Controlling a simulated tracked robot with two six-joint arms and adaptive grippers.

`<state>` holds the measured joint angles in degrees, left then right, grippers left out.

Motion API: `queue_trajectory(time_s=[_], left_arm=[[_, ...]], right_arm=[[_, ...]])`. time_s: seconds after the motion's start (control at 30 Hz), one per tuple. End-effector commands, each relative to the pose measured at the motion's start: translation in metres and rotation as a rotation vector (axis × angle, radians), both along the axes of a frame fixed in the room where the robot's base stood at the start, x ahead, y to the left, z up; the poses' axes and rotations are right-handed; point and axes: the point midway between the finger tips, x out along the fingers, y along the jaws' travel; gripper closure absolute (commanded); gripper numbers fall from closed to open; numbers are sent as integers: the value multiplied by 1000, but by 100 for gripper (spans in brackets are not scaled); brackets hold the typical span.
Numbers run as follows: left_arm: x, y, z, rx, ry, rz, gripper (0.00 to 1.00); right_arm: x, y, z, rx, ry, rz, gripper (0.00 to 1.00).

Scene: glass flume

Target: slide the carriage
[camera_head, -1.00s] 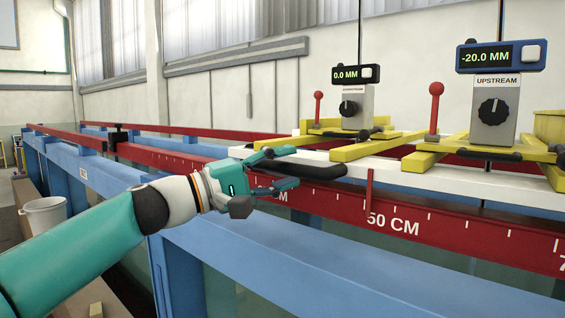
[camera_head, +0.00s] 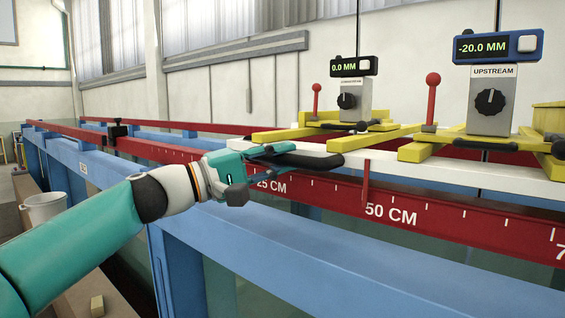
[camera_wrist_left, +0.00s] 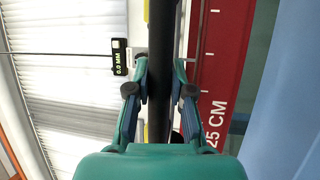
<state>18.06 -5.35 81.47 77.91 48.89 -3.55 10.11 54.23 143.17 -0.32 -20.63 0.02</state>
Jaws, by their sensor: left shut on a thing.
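The carriage is a white beam (camera_head: 440,169) with yellow cross frames, lying along the red rail (camera_head: 455,225). A black handle (camera_head: 312,160) sticks out at its left end; the handle also shows in the left wrist view (camera_wrist_left: 160,70). My left gripper (camera_head: 285,150) comes in from the left and is shut on this handle; in the left wrist view its fingers (camera_wrist_left: 160,88) press on both sides of the bar. A thin red pointer (camera_head: 366,183) on the carriage stands just left of the 50 CM mark. My right gripper is not in view.
Two gauges stand on the carriage, reading 0.0 MM (camera_head: 352,66) and -20.0 MM (camera_head: 497,48), with red-knobbed levers beside them. A black block (camera_head: 117,131) sits far left on the rail. A white bucket (camera_head: 44,208) stands at left. The rail between block and gripper looks clear.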

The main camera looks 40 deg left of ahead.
Motion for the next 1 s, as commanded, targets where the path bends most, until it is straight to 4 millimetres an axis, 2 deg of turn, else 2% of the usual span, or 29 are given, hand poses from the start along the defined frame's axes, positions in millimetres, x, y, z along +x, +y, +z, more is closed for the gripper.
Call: queue_trajectory(time_s=[0.07, 0.3, 0.33, 0.47, 0.83, 1.0], left_arm=[[1, 8, -4, 2, 3, 9, 100], [1, 8, -3, 2, 5, 9, 100], [1, 8, -3, 2, 5, 8, 75], [1, 8, -2, 2, 4, 8, 54], [-2, 9, -1, 1, 1, 9, 52], [-16, 17, -3, 0, 1, 13, 52]], right_arm=[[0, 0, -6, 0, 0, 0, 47], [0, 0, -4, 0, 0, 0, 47], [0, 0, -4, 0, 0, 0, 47], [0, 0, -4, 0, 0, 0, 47], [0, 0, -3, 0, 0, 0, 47], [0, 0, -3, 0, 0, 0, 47]])
